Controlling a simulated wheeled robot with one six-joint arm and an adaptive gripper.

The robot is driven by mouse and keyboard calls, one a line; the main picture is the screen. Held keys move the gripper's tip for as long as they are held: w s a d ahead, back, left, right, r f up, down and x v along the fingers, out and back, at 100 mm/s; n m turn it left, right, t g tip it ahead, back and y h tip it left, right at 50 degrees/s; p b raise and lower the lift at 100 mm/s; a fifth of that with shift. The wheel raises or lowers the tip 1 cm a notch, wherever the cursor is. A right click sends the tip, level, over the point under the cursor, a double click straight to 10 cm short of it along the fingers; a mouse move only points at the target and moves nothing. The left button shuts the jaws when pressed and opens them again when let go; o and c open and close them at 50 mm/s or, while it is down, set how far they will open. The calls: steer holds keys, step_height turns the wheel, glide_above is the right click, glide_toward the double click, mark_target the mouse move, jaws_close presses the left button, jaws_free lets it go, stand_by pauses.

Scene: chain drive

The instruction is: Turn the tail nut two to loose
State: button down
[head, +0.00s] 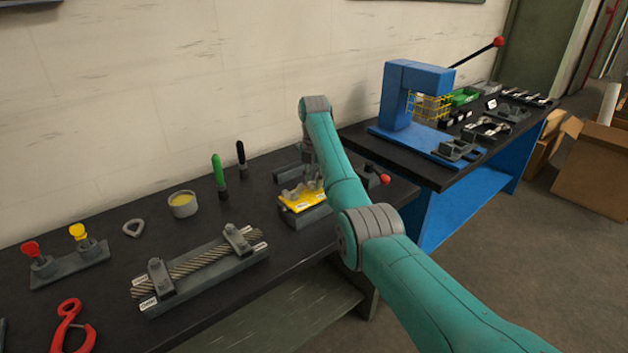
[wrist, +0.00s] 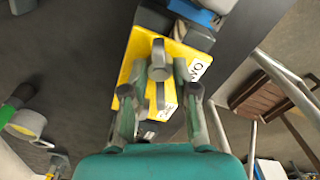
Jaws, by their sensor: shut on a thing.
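A yellow-topped block (head: 303,203) stands on the dark bench, left of my arm in the head view. Its yellow plate (wrist: 132,62) fills the middle of the wrist view, with a white label partly readable as "WO". The grey tail nut two (wrist: 158,60) stands up from this plate. My gripper (wrist: 159,74) has one finger on each side of the nut and is shut on it. In the head view the gripper is mostly hidden by my arm, above and behind the block. The thread and any gap under the nut cannot be made out.
A wire rope in clamps on a grey base (head: 205,272) lies left of the block. A green-handled tool (head: 219,172), a black-handled tool (head: 241,156) and a round tin (head: 182,205) stand behind. A red-knobbed lever (head: 384,179) is close right. A blue press (head: 398,105) stands beyond.

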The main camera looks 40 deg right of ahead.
mark_target(314, 177)
steer(key=c, duration=1.2)
jaws_free()
steer(key=shift+f, duration=0.35)
steer(key=shift+c, duration=0.2)
steer(key=shift+r, duration=0.15)
steer(key=shift+r, duration=3.75)
